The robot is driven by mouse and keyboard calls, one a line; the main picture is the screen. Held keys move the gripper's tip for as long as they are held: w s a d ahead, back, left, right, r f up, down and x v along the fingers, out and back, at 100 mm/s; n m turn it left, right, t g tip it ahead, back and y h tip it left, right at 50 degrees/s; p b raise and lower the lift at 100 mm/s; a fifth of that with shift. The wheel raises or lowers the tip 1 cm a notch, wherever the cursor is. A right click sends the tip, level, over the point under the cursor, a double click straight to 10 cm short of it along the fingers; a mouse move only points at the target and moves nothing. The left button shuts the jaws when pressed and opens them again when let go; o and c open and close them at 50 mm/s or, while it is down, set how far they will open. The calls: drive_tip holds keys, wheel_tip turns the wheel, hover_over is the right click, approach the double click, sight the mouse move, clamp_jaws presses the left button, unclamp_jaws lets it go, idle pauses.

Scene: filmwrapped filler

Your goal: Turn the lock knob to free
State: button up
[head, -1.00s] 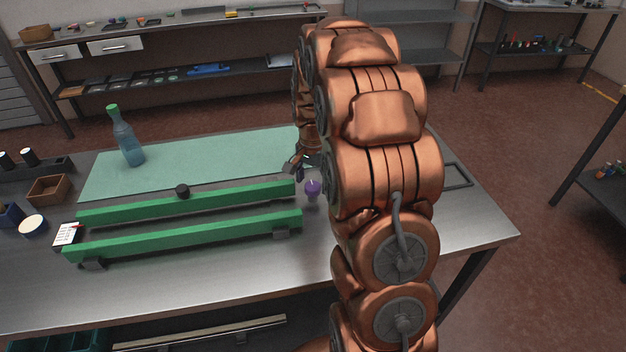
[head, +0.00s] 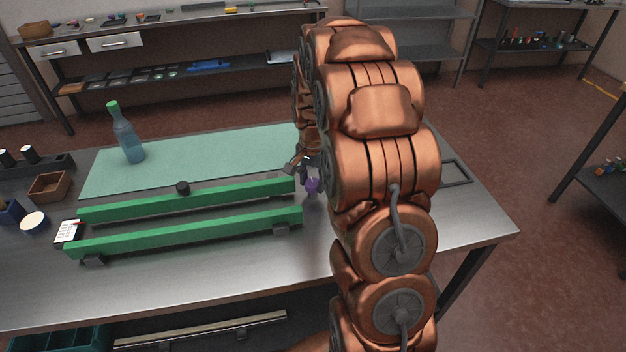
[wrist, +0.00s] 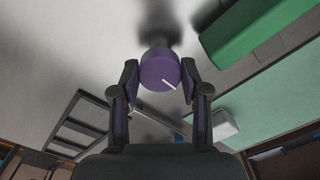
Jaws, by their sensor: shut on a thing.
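The purple lock knob (wrist: 160,68) has a white pointer line on its face, which runs toward the lower right in the wrist view. In the head view the knob (head: 312,186) stands at the right end of the green rails, partly hidden by my gripper and arm. My gripper (wrist: 160,77) is shut on the knob, with one finger on each side of it. In the head view my gripper (head: 302,170) is small and mostly hidden behind my arm.
Two green rails (head: 190,235) lie on the steel table, with a black knob (head: 182,187) on the far one. A blue bottle (head: 127,138) stands on the green mat (head: 220,160). A dark frame (head: 457,173) lies at the right. The table's front is clear.

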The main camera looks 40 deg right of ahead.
drive_tip(key=shift+f+b, duration=0.1)
drive_tip(key=shift+b, duration=0.25)
drive_tip(key=shift+c, duration=0.3)
drive_tip(key=shift+n+b, duration=0.3)
drive_tip(key=shift+n, duration=0.1)
drive_tip(key=n+b, duration=0.2)
drive_tip(key=shift+w+f+b, duration=0.1)
drive_tip(key=shift+b, duration=0.2)
drive_tip(key=n+b, duration=0.4)
drive_tip(key=n, duration=0.1)
drive_tip(key=n+b, duration=0.2)
drive_tip(key=n, duration=0.3)
drive_tip(key=shift+b, duration=0.3)
drive_tip(key=n, duration=0.3)
drive_tip(key=n+b, duration=0.1)
drive_tip(key=n, duration=0.1)
drive_tip(key=shift+r, duration=0.25)
drive_tip(key=o, duration=1.1)
